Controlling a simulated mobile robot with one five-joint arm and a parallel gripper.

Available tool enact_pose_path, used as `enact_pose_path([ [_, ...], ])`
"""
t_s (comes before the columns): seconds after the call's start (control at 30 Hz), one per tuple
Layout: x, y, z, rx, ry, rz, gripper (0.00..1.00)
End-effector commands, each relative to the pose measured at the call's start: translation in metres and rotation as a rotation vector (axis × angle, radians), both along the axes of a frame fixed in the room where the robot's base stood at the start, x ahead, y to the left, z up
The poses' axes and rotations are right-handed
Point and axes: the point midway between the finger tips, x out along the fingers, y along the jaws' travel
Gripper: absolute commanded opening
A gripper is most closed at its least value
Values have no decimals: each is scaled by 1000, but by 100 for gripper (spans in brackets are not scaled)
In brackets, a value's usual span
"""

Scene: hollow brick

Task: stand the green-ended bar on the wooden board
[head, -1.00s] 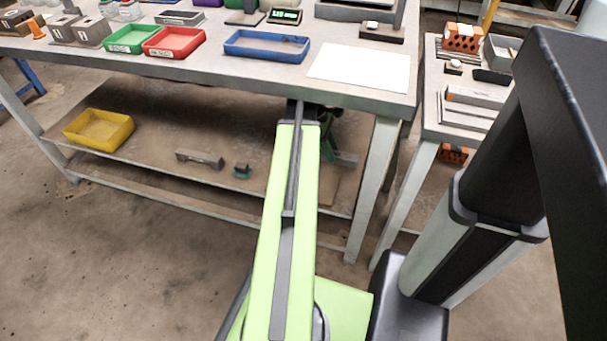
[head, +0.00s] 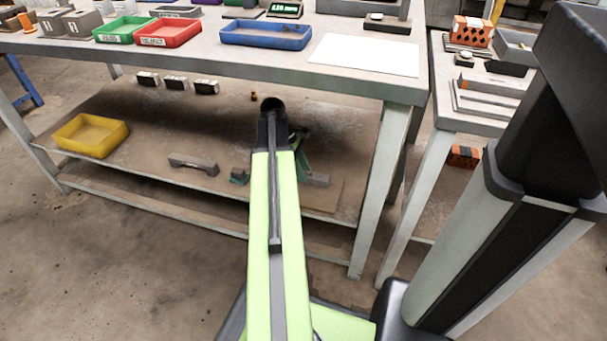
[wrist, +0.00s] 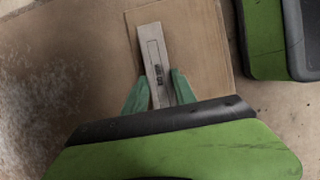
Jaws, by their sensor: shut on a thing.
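My gripper (wrist: 160,92) has dark green fingers and is shut on a grey bar (wrist: 151,45) with dark lettering on its face. The bar runs away from the fingers in the wrist view; no green end shows there. The wooden board (wrist: 200,45) lies behind and beneath it. In the head view, the bar's grey end (head: 316,180) shows right of my arm, over the board (head: 325,198) on the lower shelf. My arm hides most of the bar and board. I cannot tell whether the bar touches the board.
The table top (head: 270,62) overhangs the shelf, and a table leg (head: 378,190) stands at right.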

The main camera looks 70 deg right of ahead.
Motion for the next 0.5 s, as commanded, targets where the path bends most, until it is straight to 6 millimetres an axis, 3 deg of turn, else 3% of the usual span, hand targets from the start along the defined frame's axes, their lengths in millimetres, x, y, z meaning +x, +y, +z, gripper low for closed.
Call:
enact_pose_path([
  [0.23, 0, 0, -2, 0, 0, 0, 0],
  [0.27, 0, 0, -1, 0, 0, 1, 35],
  [0.4, 0, 0, 0, 0, 0, 1, 53],
  [0.5, 0, 0, 0, 0, 0, 1, 54],
])
